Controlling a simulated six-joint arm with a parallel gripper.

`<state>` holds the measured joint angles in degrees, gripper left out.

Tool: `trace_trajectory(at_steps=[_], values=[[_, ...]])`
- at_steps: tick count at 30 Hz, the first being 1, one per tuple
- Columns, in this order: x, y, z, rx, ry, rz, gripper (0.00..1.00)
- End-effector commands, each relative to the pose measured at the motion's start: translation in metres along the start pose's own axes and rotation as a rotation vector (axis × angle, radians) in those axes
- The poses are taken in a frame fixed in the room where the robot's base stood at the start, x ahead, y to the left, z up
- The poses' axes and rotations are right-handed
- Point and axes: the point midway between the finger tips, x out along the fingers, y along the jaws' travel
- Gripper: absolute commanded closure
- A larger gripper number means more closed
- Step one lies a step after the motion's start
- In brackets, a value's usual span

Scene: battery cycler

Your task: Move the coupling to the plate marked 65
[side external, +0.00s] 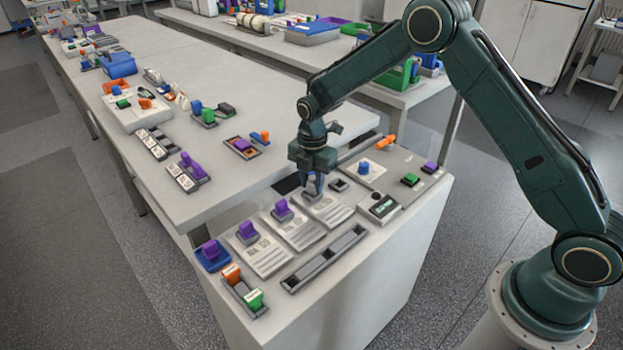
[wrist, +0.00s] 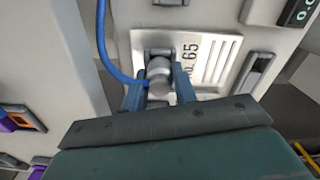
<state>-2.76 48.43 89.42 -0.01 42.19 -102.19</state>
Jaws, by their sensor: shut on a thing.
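My gripper (side external: 312,184) is over the near end of the bench, low at the back edge of a pale plate (side external: 332,211). In the wrist view its two blue fingers (wrist: 159,82) are shut on a light grey, rounded coupling (wrist: 159,68). Below it is the plate marked 65 (wrist: 222,52), with printed lines. The coupling is at the plate's edge, by a dark grey socket-like part. I cannot tell whether it is seated or just above.
Two similar plates with purple-topped pieces (side external: 282,207) (side external: 247,230) stand to the left. A long slotted grey rail (side external: 325,258) lies in front. A panel with a small dark display (side external: 382,206), a blue knob (side external: 364,168) and a green button (side external: 410,179) is at right.

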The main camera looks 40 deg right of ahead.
Motion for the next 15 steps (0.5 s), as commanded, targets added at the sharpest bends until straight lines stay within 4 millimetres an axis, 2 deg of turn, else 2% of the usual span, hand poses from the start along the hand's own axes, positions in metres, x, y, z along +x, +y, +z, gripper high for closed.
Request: trace_trajectory(at_steps=[1,2,5,15], values=[[0.0006,0.0000,0.0000,0.000,0.000,0.000,0.97],[0.0004,0.0001,0.0000,0.000,0.000,0.000,0.66],[0.0003,0.0001,0.0000,0.000,0.000,0.001,0.47],[-0.0004,0.0001,0.0000,0.000,0.000,0.000,0.47]])
